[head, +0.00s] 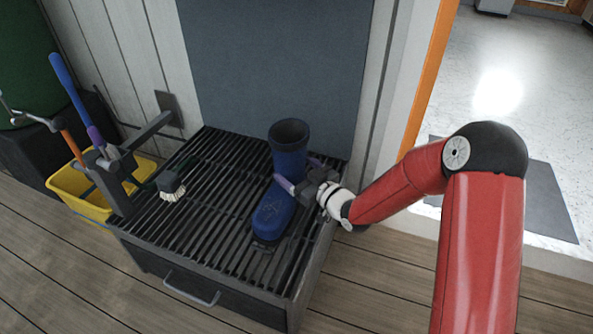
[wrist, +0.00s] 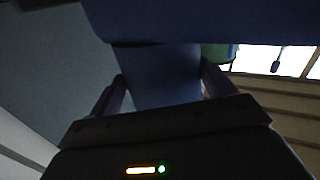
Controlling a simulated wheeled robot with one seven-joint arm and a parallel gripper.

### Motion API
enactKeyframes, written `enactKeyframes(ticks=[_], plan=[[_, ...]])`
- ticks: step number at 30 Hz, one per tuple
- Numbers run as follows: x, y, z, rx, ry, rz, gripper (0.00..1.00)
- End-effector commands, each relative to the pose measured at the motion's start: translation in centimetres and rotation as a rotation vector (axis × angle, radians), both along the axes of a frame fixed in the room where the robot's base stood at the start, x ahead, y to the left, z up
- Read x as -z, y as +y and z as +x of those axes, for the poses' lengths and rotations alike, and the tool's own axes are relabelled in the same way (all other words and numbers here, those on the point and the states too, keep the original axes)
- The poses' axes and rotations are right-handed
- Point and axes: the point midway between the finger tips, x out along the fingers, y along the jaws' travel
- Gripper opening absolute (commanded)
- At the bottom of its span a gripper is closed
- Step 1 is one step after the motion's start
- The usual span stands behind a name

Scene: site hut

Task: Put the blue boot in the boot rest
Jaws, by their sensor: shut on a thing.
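The blue boot (head: 275,205) stands upright on the dark slatted grate (head: 215,170), its toe pointing toward the front of the grate. My gripper (head: 294,172) comes from the right and is shut on the boot's shaft, one finger on each side. In the wrist view the boot (wrist: 160,75) fills the space between the fingers of my gripper (wrist: 162,88). A small dark piece (head: 264,241) shows under the toe; I cannot tell whether it is the boot rest. The boot hides what lies under its sole.
A brush head (head: 172,184) with pale bristles is at the grate's left. A dark post (head: 118,182) with a bracket stands at the left edge, near a yellow bucket (head: 68,186) and long-handled tools. A grey wall panel (head: 275,60) rises behind. The middle of the grate is clear.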

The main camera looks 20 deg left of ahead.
Motion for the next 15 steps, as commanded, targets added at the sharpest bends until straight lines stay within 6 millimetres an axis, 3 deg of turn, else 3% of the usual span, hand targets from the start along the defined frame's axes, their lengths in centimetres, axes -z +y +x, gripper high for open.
enactKeyframes(ticks=[5,6,9,15], plan=[[0.15,0.02,0.02,0.0,-0.002,0.003,0.13],[0.2,-0.02,0.0,0.0,0.0,0.0,0.86],[0.17,-0.02,0.0,0.0,0.001,-0.001,0.99],[0.15,-0.02,0.0,0.0,0.001,0.0,1.0]])
